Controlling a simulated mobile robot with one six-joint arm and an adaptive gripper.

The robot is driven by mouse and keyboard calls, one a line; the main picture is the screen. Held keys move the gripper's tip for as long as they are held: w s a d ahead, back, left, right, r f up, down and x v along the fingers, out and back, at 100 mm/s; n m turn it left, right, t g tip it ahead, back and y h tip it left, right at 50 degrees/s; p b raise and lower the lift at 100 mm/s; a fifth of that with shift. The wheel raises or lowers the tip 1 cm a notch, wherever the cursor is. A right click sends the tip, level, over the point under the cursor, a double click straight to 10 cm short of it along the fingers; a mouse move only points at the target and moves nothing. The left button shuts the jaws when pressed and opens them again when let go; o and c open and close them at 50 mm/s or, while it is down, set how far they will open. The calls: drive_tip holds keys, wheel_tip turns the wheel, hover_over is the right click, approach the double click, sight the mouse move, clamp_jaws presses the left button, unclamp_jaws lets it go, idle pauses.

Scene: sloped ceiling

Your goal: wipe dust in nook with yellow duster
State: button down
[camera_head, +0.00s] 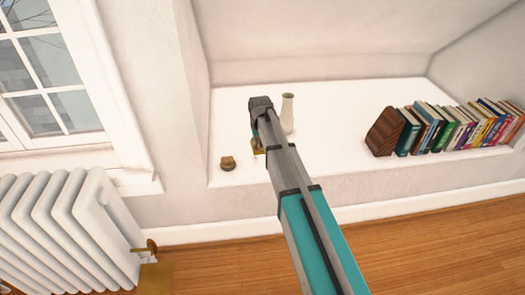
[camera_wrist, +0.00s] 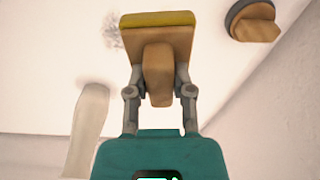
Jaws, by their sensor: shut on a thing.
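The duster (camera_wrist: 158,45) has a wooden block, a wooden grip and a yellow pad along its top edge in the wrist view. My gripper (camera_wrist: 159,78) is shut on the duster's grip. In the head view only a small yellowish part of the duster (camera_head: 257,149) shows beside my arm. A grey speckled dust patch (camera_wrist: 112,30) lies on the white nook surface (camera_head: 330,110), just left of the pad in the wrist view. I cannot tell whether the pad touches the surface.
A pale vase (camera_head: 287,113) stands just right of my arm's end; it also shows in the wrist view (camera_wrist: 88,130). A small brown object (camera_head: 228,163) sits near the nook's front left. Books (camera_head: 455,125) and a wooden bookend (camera_head: 388,133) line the right side.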

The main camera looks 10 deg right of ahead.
drive_tip(key=d+f+b, duration=0.1)
drive_tip(key=d, duration=0.5)
drive_tip(key=shift+d, duration=0.15)
drive_tip(key=shift+f, duration=0.15)
